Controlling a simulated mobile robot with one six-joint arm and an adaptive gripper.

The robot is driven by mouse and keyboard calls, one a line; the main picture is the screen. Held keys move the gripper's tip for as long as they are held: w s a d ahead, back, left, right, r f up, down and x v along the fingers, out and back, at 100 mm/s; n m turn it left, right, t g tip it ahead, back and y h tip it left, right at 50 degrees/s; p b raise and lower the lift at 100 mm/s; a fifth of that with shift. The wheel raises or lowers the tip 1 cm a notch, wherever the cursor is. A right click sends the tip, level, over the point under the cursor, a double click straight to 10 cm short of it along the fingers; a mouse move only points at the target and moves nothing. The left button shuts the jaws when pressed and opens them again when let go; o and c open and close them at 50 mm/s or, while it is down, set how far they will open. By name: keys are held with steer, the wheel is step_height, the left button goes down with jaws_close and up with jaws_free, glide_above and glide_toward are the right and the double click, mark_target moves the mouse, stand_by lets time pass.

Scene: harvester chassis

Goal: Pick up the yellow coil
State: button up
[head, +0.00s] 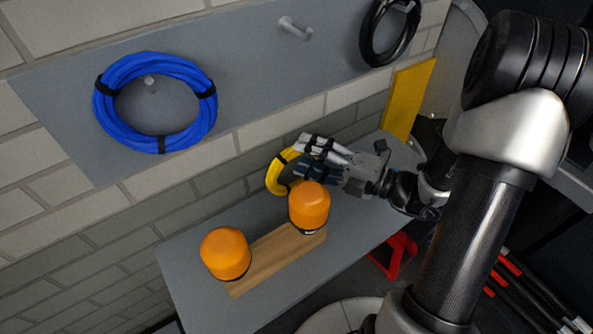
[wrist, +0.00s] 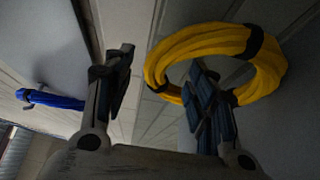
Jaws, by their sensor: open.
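The yellow coil (head: 275,177) stands near the wall at the back of a grey table, partly hidden by my gripper and an orange-topped object. In the wrist view the yellow coil (wrist: 265,68) is a ring with dark ties, at the upper right. My gripper (head: 300,156) is open at the coil, coming from the right. In the wrist view, one finger of my gripper (wrist: 162,66) stands left of the coil, apart from it. The other finger overlaps the coil's lower side, with its tip across the opening; I cannot tell whether it touches.
Two orange-topped objects (head: 226,253) (head: 309,207) stand on a wooden strip (head: 272,258) on the grey table (head: 190,290), close to my gripper. Above, a grey wall board (head: 240,60) holds a blue coil (head: 113,125), an empty peg (head: 295,28) and a black coil (head: 368,40).

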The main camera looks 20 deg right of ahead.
steer(key=x, duration=0.3)
steer(key=shift+w+b, duration=0.1)
steer(key=shift+b, duration=0.2)
steer(key=shift+c, duration=0.2)
jaws_close()
steer(key=shift+r, duration=0.1)
stand_by(0.4)
